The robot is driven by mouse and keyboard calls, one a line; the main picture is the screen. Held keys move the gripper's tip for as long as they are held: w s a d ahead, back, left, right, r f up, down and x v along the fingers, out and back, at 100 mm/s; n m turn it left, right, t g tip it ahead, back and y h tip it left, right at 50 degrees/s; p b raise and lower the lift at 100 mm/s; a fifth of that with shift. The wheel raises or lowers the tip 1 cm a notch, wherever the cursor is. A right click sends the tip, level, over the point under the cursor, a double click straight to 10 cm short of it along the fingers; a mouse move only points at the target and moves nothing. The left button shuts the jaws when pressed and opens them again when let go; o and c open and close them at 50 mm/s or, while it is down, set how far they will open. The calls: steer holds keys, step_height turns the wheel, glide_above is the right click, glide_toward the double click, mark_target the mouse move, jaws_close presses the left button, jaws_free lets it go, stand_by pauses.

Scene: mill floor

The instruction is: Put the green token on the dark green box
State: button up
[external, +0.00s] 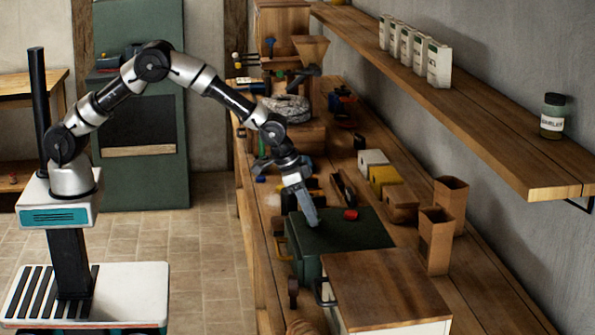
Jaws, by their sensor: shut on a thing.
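The dark green box (372,234) stands on the long wooden bench, with a flat green top. My gripper (312,222) points down at the left part of this top, with its fingertips at or just above the surface. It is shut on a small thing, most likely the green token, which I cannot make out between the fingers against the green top. Whether it touches the box I cannot tell. A small red piece (350,214) lies on the box top to the right of my gripper.
A wood-topped cabinet (385,285) stands just in front of the box. Open brown boxes (436,240) stand to its right. White, yellow and brown blocks (384,175) sit behind it. A wall shelf (470,110) with cartons and a jar hangs above on the right.

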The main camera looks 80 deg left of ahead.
steer(key=shift+f, duration=0.1)
steer(key=shift+f, duration=0.2)
steer(key=o, duration=1)
steer(key=shift+r, duration=0.1)
